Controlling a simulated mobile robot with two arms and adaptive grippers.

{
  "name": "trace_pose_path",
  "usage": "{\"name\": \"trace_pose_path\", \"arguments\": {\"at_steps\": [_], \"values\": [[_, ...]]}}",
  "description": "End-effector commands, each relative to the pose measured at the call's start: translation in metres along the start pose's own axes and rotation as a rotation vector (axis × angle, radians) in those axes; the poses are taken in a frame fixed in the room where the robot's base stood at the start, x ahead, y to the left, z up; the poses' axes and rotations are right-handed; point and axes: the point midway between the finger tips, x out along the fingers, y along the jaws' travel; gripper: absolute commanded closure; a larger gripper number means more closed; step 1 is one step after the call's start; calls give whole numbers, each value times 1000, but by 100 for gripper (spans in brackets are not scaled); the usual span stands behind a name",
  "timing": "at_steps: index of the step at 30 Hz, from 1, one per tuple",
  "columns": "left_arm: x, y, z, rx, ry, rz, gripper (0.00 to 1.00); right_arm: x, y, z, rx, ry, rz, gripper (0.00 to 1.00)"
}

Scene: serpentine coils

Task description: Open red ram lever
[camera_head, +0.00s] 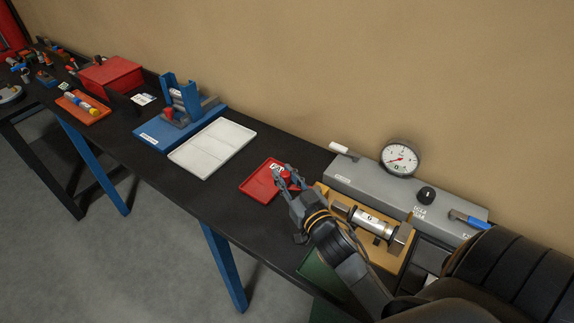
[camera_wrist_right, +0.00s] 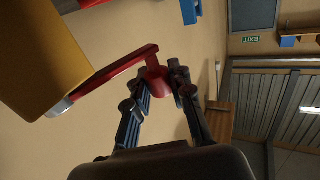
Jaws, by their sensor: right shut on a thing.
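The red ram lever (camera_wrist_right: 112,72) shows in the right wrist view as a red bar running from a grey pivot beside a tan block (camera_wrist_right: 62,40) to a red knob (camera_wrist_right: 154,80). My right gripper (camera_wrist_right: 163,75) has its fingers on both sides of that knob and is shut on it. In the head view, the right gripper (camera_head: 285,178) is at the left end of the tan fixture (camera_head: 386,259), with some red of the knob (camera_head: 297,177) between its fingers. A metal cylinder (camera_head: 371,223) lies in the fixture. The lever bar is mostly hidden there. My left gripper is not in view.
A red tray (camera_head: 257,187) lies just left of the gripper. A grey console (camera_head: 375,185) with a dial gauge (camera_head: 400,158), black knob and blue-handled lever stands behind the fixture. A white tray (camera_head: 213,147) and blue stand (camera_head: 152,135) are farther left on the black bench.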

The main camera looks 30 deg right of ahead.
Motion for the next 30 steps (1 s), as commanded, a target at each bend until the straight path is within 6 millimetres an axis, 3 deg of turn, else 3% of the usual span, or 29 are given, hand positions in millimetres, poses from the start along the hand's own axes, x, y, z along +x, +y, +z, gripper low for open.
{"name": "trace_pose_path", "arguments": {"at_steps": [6,21,22,25,30], "values": [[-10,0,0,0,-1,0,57,-5,-4,0,-1,-1,-76,100],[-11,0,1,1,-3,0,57,-6,-5,1,2,-1,-96,100],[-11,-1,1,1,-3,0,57,-6,-5,1,2,-1,-96,74],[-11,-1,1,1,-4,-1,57,-6,-5,1,1,-1,-96,54],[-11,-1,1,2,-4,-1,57,-6,-5,1,1,-1,-95,54]]}}
